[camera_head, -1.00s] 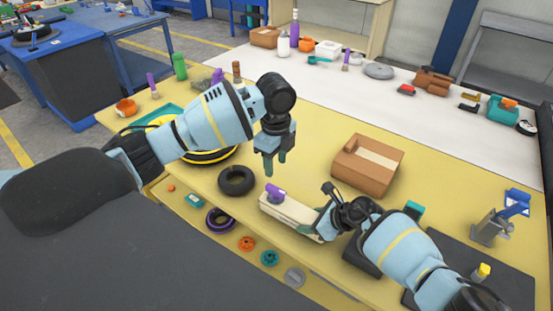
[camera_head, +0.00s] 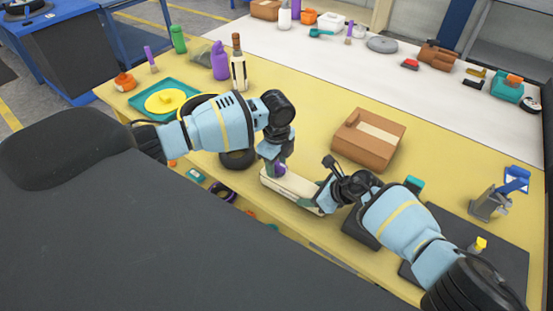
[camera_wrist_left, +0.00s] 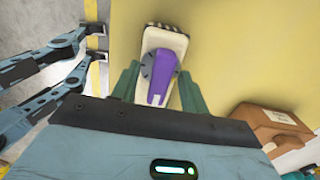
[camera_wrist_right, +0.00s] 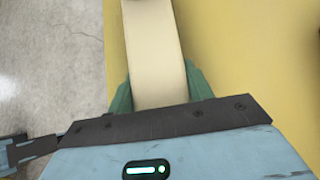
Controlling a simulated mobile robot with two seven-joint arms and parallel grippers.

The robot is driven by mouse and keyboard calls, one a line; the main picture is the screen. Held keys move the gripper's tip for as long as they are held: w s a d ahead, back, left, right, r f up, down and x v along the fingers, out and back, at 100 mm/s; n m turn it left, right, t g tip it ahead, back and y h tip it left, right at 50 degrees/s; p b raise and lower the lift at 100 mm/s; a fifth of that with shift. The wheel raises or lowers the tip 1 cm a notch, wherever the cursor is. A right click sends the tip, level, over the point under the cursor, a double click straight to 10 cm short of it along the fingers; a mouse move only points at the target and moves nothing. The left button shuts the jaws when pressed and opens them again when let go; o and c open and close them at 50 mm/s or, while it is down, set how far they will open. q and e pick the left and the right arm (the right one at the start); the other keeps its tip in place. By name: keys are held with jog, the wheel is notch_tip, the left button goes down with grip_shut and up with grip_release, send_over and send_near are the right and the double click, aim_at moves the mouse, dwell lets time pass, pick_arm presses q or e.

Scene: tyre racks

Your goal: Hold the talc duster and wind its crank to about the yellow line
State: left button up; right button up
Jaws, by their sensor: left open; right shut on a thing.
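The talc duster is a long cream body (camera_head: 292,190) lying over the yellow table near its front edge. Its purple crank (camera_wrist_left: 170,85) sits on a dark round dial at one end in the left wrist view. My left gripper (camera_head: 276,163) is open above that end, its green fingers on either side of the crank, which looks untouched. My right gripper (camera_head: 322,192) is shut on the other end of the duster's body, which also shows between its fingers in the right wrist view (camera_wrist_right: 155,60). I cannot make out a yellow line on the dial.
A brown cardboard box (camera_head: 368,140) stands behind the duster. A black tyre ring (camera_head: 238,160) lies left of my left gripper. A teal tray with a yellow disc (camera_head: 165,102) and several bottles stand farther left. Bare yellow table lies between the bottles and the box.

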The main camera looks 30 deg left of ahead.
pick_arm(q)
jog(key=shift+c, duration=0.5)
grip_shut()
jog(key=m, duration=0.4)
jog(key=shift+m, duration=0.4)
jog(key=m, duration=1.4)
jog(key=shift+o, duration=0.3)
grip_release()
